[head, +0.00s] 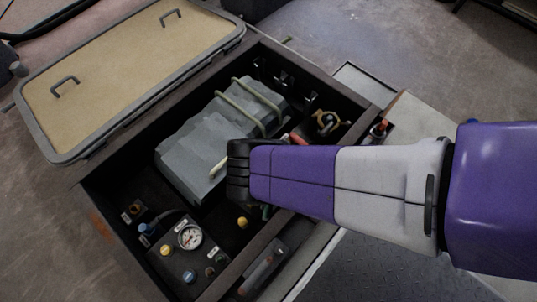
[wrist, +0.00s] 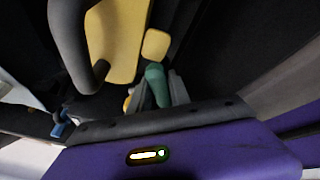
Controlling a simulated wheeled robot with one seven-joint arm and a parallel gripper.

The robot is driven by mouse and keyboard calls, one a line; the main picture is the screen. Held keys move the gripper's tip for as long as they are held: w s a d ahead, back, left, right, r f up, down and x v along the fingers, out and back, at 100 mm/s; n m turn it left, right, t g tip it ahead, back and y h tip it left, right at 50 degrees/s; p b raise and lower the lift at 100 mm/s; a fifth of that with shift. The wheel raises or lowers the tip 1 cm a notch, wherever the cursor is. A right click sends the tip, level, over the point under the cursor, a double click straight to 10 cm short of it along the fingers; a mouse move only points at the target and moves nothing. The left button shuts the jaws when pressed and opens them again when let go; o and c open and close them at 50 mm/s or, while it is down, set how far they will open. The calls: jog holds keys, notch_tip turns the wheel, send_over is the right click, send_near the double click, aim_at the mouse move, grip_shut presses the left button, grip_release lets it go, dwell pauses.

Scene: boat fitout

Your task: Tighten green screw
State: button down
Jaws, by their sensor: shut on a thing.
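In the wrist view, a green rounded piece (wrist: 157,85), which looks like the green screw, sits between the pale grey fingertips of my gripper (wrist: 160,92). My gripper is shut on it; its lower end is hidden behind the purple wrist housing. In the head view, the dark end of my gripper (head: 238,172) is inside the open dark box (head: 105,195), in front of the grey ribbed block (head: 190,150). My arm covers the grasp there. A little green (head: 266,212) shows just below the arm.
A tan lid (head: 130,65) with two handles lies open at upper left. A gauge panel (head: 190,265) and yellow knob (head: 242,222) lie below my gripper. A brass fitting (head: 326,121) and red-tipped part (head: 379,130) are to the right. Box walls are close around.

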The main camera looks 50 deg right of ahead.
jog(key=shift+w+a+m+t, duration=0.1)
jog(key=shift+a+m+t, duration=0.15)
jog(key=shift+m, duration=0.35)
jog(key=c, duration=1.5)
grip_release()
jog(key=shift+d, duration=0.1)
jog(key=shift+p+v, duration=2.25)
jog(key=shift+v, duration=1.65)
jog(key=shift+c, duration=0.2)
